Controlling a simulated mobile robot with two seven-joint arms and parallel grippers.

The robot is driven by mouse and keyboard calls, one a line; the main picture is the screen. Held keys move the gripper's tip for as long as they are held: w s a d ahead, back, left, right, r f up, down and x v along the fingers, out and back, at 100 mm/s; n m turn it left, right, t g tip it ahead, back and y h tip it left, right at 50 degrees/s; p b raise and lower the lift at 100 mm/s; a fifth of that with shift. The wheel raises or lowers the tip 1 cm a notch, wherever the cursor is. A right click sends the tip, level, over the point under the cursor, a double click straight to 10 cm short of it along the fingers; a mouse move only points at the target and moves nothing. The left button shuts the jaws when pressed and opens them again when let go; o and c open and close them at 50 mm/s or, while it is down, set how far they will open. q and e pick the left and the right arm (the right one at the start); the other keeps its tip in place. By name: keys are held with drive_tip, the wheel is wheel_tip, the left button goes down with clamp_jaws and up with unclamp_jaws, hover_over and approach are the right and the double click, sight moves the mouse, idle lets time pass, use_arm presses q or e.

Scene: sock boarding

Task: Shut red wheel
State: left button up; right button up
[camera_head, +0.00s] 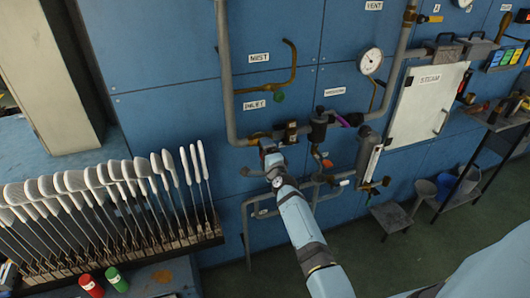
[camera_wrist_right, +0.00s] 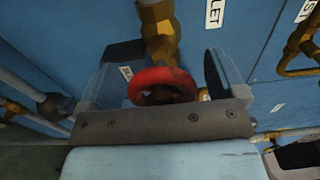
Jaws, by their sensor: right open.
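The red wheel (camera_wrist_right: 150,82) is a round handwheel on a brass valve body (camera_wrist_right: 160,38) in the right wrist view. It lies between the two fingers of my right gripper (camera_wrist_right: 168,62), which stand apart on either side of it. I cannot tell whether either finger touches the rim. The near edge of the wheel is hidden behind the gripper's dark front plate. In the head view, my right gripper (camera_head: 270,148) is at the brass valve on the inlet pipe, and it hides the wheel there. My left gripper is not in view.
Grey pipes (camera_head: 227,80), a brass pipe (camera_head: 291,72), a round gauge (camera_head: 371,61) and a white steam cabinet (camera_head: 428,104) crowd the blue wall panel. A rack of white sock boards (camera_head: 150,245) stands at the left. A small grey step (camera_head: 391,217) is on the floor.

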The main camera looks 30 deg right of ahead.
drive_tip(key=p+v, duration=0.3)
drive_tip(key=v, duration=1)
drive_tip(key=shift+s+f, duration=0.1)
